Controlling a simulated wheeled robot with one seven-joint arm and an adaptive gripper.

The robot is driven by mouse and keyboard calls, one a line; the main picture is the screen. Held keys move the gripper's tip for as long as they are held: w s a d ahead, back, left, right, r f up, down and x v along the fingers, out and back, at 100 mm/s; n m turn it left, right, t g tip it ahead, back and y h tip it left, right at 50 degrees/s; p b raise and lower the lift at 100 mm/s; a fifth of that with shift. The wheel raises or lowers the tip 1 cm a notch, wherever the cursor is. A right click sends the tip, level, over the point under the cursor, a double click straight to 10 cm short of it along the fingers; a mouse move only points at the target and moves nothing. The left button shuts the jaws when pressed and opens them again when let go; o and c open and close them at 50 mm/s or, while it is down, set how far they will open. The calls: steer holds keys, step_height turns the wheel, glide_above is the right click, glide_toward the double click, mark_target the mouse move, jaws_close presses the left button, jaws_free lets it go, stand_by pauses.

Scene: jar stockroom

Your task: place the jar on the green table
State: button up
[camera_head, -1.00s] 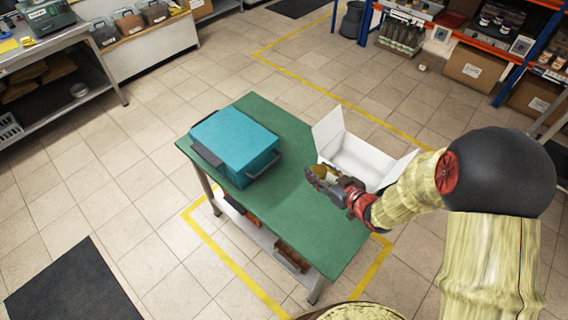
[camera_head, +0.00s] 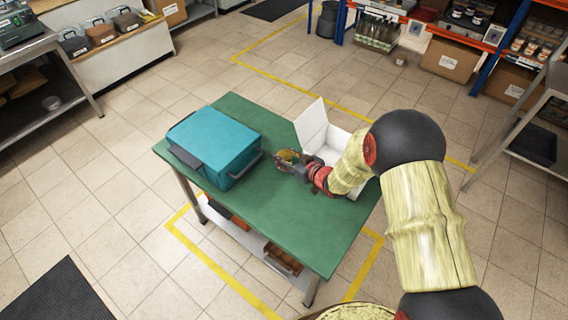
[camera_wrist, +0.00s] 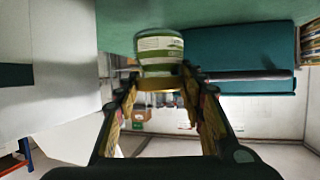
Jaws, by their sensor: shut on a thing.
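The jar (camera_wrist: 160,48), with a green and white label and a gold lid, is between the fingers of my gripper (camera_wrist: 160,82) in the wrist view, which looks upside down. In the head view my gripper (camera_head: 290,162) is over the green table (camera_head: 310,235), to the right of the teal case. The jar (camera_head: 287,155) is small and partly hidden by the fingers there. My gripper is shut on the jar. I cannot tell whether the jar touches the tabletop.
A teal case (camera_head: 215,143) with dark handles stands on the table's left half. A white open box (camera_head: 312,127) is at the far right edge, close to my arm. The table's near part is clear. Shelving (camera_head: 470,40) stands at the back right.

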steer(key=shift+w+a+f, duration=0.1)
steer(key=shift+w+f, duration=0.15)
steer(key=shift+f, duration=0.15)
steer(key=shift+f+b, duration=0.95)
steer(key=shift+f, duration=0.55)
steer(key=shift+f, duration=0.15)
steer(key=o, duration=1.1)
steer(key=shift+o, duration=0.2)
